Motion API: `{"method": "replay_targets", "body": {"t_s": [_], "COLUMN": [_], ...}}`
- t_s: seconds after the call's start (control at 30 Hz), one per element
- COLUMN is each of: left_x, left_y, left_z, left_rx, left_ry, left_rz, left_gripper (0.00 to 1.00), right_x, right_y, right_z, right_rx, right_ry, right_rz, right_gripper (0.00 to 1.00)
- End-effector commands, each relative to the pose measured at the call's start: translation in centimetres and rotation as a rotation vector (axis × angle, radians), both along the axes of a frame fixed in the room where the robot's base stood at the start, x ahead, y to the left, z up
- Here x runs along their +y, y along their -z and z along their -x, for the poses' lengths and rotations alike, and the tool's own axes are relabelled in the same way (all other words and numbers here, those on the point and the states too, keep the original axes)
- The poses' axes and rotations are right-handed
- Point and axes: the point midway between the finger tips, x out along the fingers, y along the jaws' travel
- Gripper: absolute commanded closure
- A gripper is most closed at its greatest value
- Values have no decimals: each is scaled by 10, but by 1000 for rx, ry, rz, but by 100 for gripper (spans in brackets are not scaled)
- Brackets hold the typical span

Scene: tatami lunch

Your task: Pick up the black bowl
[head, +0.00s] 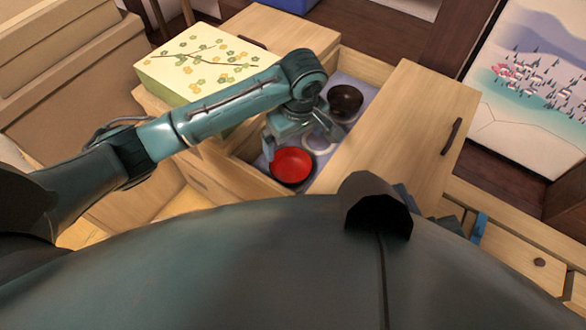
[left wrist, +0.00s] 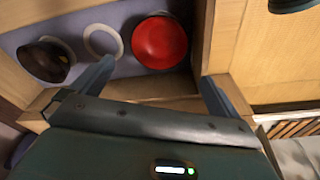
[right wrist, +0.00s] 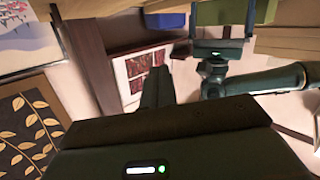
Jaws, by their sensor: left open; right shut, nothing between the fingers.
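The black bowl (head: 346,99) sits upright in the open drawer, toward its far end. It also shows at the left of the left wrist view (left wrist: 46,62). A red bowl (head: 293,166) sits at the drawer's near end, with a pale ring-shaped item (left wrist: 103,41) between the two bowls. My left gripper (left wrist: 157,76) is open and empty above the drawer, nearer the red bowl than the black bowl and apart from both. My right gripper (right wrist: 156,72) is shut and empty, away from the drawer.
The drawer's wooden wall (left wrist: 224,40) stands beside the red bowl. A box with a flowered lid (head: 195,62) stands left of the drawer. A wooden panel with a dark handle (head: 400,130) lies right of it. A landscape picture (head: 530,75) is at the far right.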

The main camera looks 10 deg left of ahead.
Motion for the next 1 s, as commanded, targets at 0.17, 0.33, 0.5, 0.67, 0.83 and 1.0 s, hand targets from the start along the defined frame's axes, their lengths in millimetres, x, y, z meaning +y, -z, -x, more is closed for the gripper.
{"method": "replay_targets", "body": {"t_s": [0.17,0.33,0.5,0.67,0.83,1.0], "left_x": [4,5,6,7,9,10], "left_y": [40,63,71,88,114,120], "left_z": [-2,-5,-6,-8,-11,-12], "left_rx": [2,1,0,-1,0,-1], "left_ry": [0,1,1,2,1,2], "left_rz": [-1,1,1,1,1,3], "left_gripper": [0,0,0,0,0,0], "right_x": [4,8,10,14,19,19], "right_y": [4,1,-1,3,1,-2], "right_z": [-2,-2,-1,1,1,0], "right_rx": [-101,-181,-213,-277,-318,-318], "right_ry": [-19,-37,-46,-69,-85,-86], "right_rz": [-5,-13,-15,-22,-60,-78], "right_gripper": [100,100,100,100,100,100]}}
